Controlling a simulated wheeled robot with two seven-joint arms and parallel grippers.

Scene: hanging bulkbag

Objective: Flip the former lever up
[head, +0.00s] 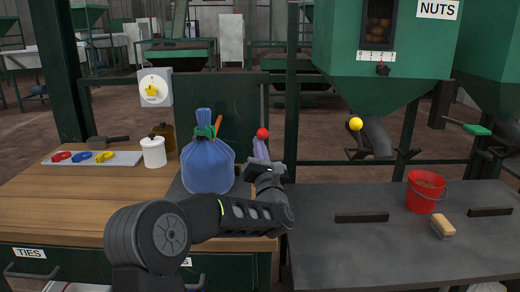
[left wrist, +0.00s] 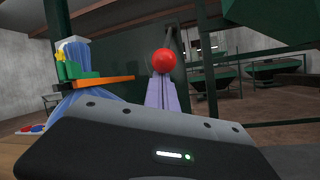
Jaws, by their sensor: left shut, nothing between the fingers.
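A round red knob (head: 262,133) shows just beyond the tips of my left gripper (head: 260,147), beside the blue bag. My right gripper is out of view.
A dark green panel (head: 235,100) stands behind the bag. A yellow-knobbed lever (head: 355,124) is under the NUTS hopper (head: 385,45). A white canister (head: 153,152) is left of the bag.

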